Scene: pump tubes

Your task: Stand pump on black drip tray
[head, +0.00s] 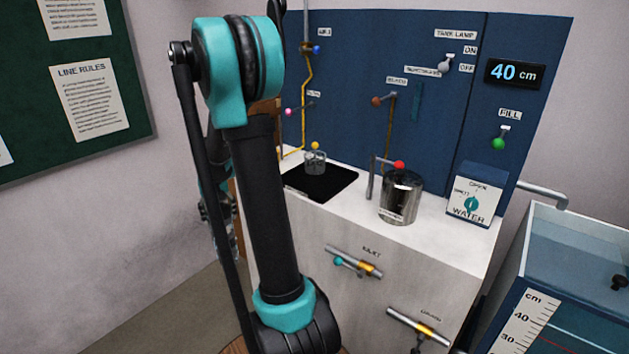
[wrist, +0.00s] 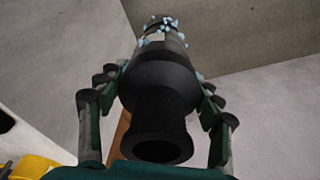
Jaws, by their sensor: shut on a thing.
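The pump (wrist: 160,85) is a dark, round body with a flared open end toward the wrist camera and pale blue specks at its far end. My gripper (wrist: 157,98) is shut on it, one finger on each side. In the head view my gripper (head: 214,222) is mostly hidden behind my arm, left of the counter, and the pump cannot be made out there.
The beaker (head: 315,162) stands below a yellow pipe. A blue panel (head: 400,80) rises behind; a water tank (head: 570,270) is at right. The tray's front part is clear.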

